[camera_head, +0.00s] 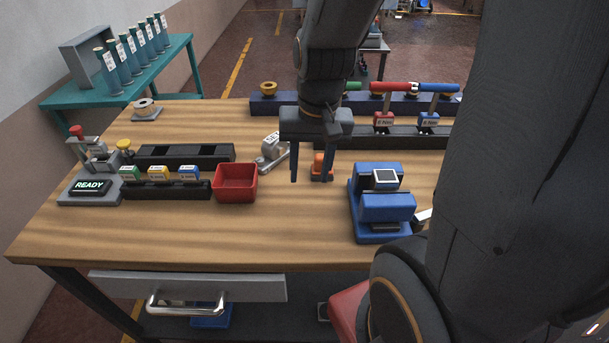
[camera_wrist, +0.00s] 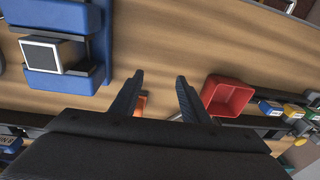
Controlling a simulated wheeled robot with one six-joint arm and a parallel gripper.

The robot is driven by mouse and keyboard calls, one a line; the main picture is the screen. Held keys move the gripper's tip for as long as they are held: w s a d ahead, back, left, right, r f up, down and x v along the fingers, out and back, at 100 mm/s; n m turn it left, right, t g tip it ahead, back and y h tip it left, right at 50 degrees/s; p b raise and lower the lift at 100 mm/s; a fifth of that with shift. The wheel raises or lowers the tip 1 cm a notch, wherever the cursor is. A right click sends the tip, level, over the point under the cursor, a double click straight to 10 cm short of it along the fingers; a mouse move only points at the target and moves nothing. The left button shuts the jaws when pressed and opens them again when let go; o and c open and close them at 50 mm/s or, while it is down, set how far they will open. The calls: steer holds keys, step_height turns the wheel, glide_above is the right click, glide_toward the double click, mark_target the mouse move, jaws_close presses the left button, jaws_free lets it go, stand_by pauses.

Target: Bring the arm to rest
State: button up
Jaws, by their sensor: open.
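My gripper (camera_head: 311,178) points down over the middle of the wooden table (camera_head: 150,235) in the head view. Its two dark fingers stand apart with nothing between them. In the wrist view the open fingers of my gripper (camera_wrist: 160,82) show against bare wood. A small orange thing (camera_head: 320,165) stands behind the right finger and is partly hidden; in the wrist view only a bit of it (camera_wrist: 141,104) shows beside a finger. My dark arm reaches in from the right and top of the head view.
A blue device (camera_head: 382,207) with a white-topped block stands right of my gripper. A red bin (camera_head: 235,183) stands to the left. A rack with coloured handles (camera_head: 405,88) lines the back. The front table strip is clear.

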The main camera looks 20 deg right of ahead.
steer(key=n, duration=0.1)
steer(key=s+a+n, duration=0.1)
steer(key=a+n, duration=0.1)
steer(key=n, duration=0.1)
steer(key=shift+s+f, duration=0.15)
steer(key=shift+f, duration=0.2)
step_height(320, 180, down, 2)
steer(key=shift+f+b, duration=0.1)
steer(key=shift+b, duration=0.85)
